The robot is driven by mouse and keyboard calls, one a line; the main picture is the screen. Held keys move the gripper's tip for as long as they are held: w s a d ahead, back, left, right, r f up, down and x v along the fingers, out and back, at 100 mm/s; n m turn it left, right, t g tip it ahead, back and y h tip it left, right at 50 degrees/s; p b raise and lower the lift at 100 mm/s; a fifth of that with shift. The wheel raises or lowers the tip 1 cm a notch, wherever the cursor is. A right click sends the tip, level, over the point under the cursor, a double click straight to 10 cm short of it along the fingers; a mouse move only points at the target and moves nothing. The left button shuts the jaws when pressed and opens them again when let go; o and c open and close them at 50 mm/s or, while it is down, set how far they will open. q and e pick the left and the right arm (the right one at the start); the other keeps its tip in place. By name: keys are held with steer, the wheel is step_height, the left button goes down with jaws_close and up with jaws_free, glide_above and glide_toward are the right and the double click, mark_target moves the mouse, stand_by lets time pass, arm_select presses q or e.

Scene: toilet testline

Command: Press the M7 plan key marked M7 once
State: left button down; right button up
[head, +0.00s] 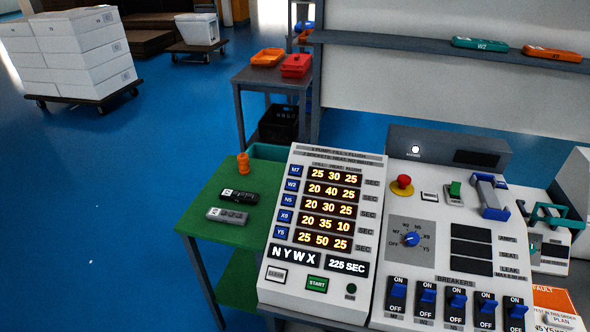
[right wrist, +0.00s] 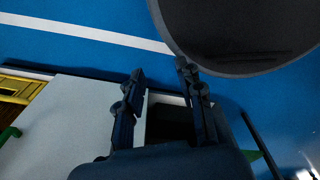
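The blue M7 key (head: 294,170) is the top one in a column of blue keys on the left side of the white plan panel (head: 374,170). Beside it the lit row reads 25 30 25. Below the M7 key are the W2, N5, X9 and Y5 keys. A display (head: 299,255) lower on the panel reads NYWX, and the one beside it reads 225 SEC. My right gripper (right wrist: 161,76) shows in the right wrist view with its two fingers apart and nothing between them. Neither gripper shows in the head view, and the key is not in the right wrist view.
A switch console (head: 420,280) with breakers, a rotary knob (head: 410,240) and a red button (head: 402,185) adjoins the panel on the right. A green table (head: 205,200) with small devices stands left. A shelf (head: 400,42) runs behind.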

jaws_close()
stand_by(1.1)
